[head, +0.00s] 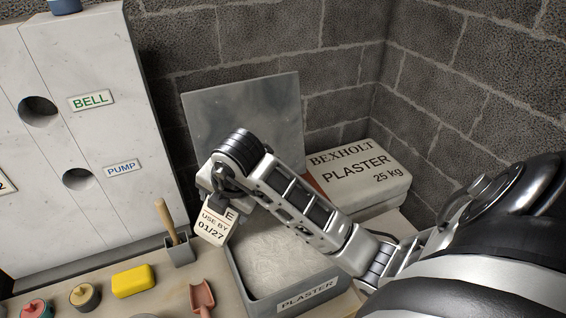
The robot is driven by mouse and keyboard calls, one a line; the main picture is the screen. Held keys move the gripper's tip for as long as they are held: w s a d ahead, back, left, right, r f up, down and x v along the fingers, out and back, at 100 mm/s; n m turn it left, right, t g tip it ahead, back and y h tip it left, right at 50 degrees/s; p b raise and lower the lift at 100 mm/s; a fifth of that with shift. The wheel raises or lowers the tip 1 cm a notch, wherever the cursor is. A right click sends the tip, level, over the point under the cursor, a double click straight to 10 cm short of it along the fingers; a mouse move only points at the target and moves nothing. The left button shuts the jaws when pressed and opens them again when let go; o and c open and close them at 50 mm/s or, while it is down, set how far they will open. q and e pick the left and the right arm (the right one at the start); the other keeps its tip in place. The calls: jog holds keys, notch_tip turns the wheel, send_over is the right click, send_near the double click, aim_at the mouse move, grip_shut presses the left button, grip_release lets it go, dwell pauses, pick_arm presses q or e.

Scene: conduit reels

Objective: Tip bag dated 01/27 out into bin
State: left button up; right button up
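A small pale bag (211,229) reads "USE BY 01/27", with the end of another printed word above. It hangs tilted at my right gripper (240,207), over the left rim of the bin. The gripper appears shut on its upper part; the wrist hides much of the fingers and bag. The grey bin (307,300) is labelled "PLASTER" and holds pale powder. Its grey lid (245,110) stands raised behind it. My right arm crosses above the bin. My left gripper is not in view.
A "BEXHOLT PLASTER 25 kg" sack (357,178) lies behind the bin at right. Left of the bin are a grey holder (180,250) with a wooden handle, a yellow block (133,281) and a red scoop (202,297). A white panel (75,130) and block walls close the back.

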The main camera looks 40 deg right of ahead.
jog(key=shift+s+d+r, duration=0.1)
jog(key=shift+s+r, duration=0.05)
jog(key=shift+r, duration=0.1)
jog(key=shift+s+d+f+m+t+y, duration=0.15)
jog(key=shift+s+d+t+y, duration=0.05)
jog(key=shift+d+t+y, duration=0.2)
jog(key=shift+s+d+f+m+t+y, duration=0.1)
jog(key=shift+s+d+m+t+y, duration=0.15)
jog(key=shift+y, duration=0.25)
jog(key=shift+d+f+t+y, duration=0.15)
jog(key=shift+t+y, duration=0.3)
jog(key=shift+y, duration=0.15)
jog(key=shift+d+f+t+y, duration=0.1)
jog(key=shift+f+t+y, duration=0.2)
jog(key=shift+f+y, duration=0.2)
jog(key=shift+f+t, duration=0.3)
jog(key=shift+f, duration=0.1)
jog(key=shift+s+d+f+m+t+y, duration=0.2)
jog(key=shift+m+t+y, duration=0.2)
jog(key=shift+y, duration=0.4)
jog(key=shift+d+f+t+y, duration=0.1)
jog(key=shift+f+t+y, duration=0.3)
jog(key=shift+f, duration=0.05)
jog(key=shift+f+b, duration=0.25)
jog(key=shift+b, duration=0.05)
jog(key=shift+d+f, duration=0.1)
jog(key=shift+f, duration=0.05)
